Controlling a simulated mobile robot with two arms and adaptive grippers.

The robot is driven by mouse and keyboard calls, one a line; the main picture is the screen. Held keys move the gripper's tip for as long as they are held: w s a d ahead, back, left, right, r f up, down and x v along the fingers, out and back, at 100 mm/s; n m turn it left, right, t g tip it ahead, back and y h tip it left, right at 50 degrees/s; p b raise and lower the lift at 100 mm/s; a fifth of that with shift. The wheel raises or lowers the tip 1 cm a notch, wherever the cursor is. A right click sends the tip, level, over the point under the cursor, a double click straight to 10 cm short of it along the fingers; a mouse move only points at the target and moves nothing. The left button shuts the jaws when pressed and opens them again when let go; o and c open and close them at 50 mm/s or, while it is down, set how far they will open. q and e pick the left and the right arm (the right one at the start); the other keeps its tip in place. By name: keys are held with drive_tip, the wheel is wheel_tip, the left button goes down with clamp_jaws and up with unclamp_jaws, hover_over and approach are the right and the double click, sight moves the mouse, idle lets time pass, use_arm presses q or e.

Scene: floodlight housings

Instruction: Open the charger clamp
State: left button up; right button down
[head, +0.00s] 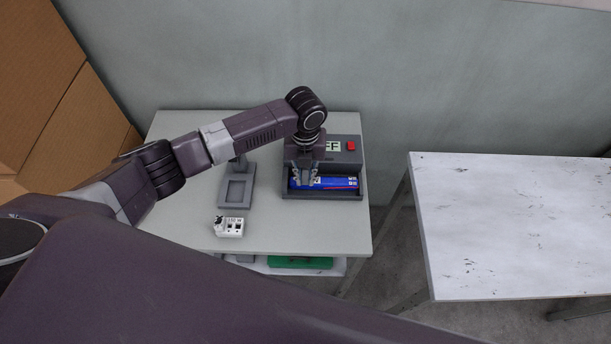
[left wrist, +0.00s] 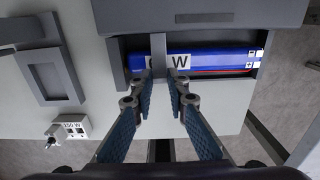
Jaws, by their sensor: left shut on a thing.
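The charger (head: 345,158) is a dark grey box at the right rear of the left table, with a red button and a partly hidden display. A blue battery (head: 340,183) lies in its front tray. In the left wrist view, the clamp (left wrist: 158,47) is a grey bar crossing the battery (left wrist: 215,60). My left gripper (head: 304,180) points down at the charger. My right gripper is not in view.
A grey stand with a recessed plate (head: 237,190) is left of the charger. A small white block (head: 229,227) marked with a wattage lies near the table's front. A green item (head: 300,262) is on a lower shelf. A bare whitish table (head: 520,225) stands right, across a gap.

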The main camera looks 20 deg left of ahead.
sight(305, 177)
use_arm(q)
drive_tip(key=shift+w+r, duration=0.15)
drive_tip(key=shift+r, duration=0.1)
drive_tip(key=shift+w+a+r+p, duration=0.1)
drive_tip(key=shift+w+r+p, duration=0.1)
drive_tip(key=shift+r+p, duration=0.2)
drive_tip(key=shift+r, duration=0.15)
drive_tip(key=shift+w+a+r, duration=0.1)
drive_tip(key=shift+w+r, duration=0.15)
drive_tip(key=shift+w+r+p, duration=0.1)
drive_tip(key=shift+p, duration=0.2)
drive_tip(key=shift+w+a+r, duration=0.1)
drive_tip(key=shift+w+r, duration=0.1)
idle(0.4)
drive_tip(key=shift+w+r, duration=0.1)
